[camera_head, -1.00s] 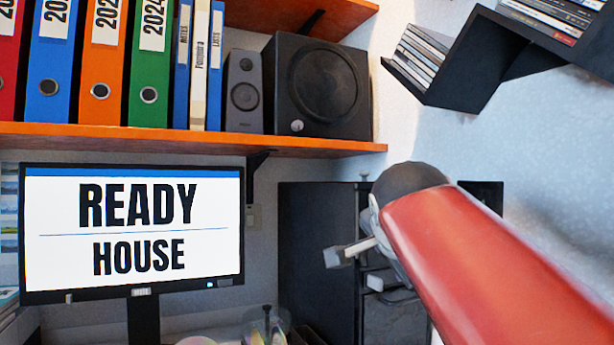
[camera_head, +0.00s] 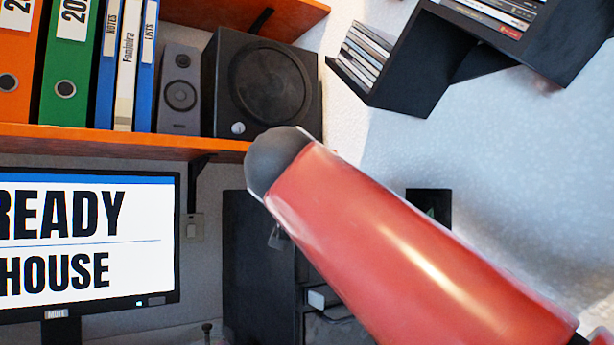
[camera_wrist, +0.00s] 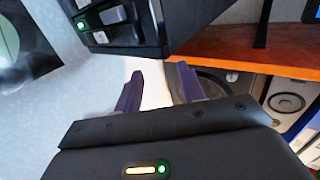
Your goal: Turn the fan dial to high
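No fan and no fan dial can be made out in either view. My gripper (camera_wrist: 158,90) shows in the wrist view with its two dark purple fingers apart. Nothing is held between them; pale wall and part of a dark round speaker lie behind. In the head view my red arm link crosses the lower right and hides what is behind it, and the gripper itself is hidden there.
An orange shelf (camera_head: 120,142) holds binders, a small grey speaker (camera_head: 180,92) and a large black speaker (camera_head: 262,85). A black disc shelf (camera_head: 400,80) hangs upper right. A monitor (camera_head: 80,240) stands lower left. A wall switch (camera_head: 193,227) is below the orange shelf.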

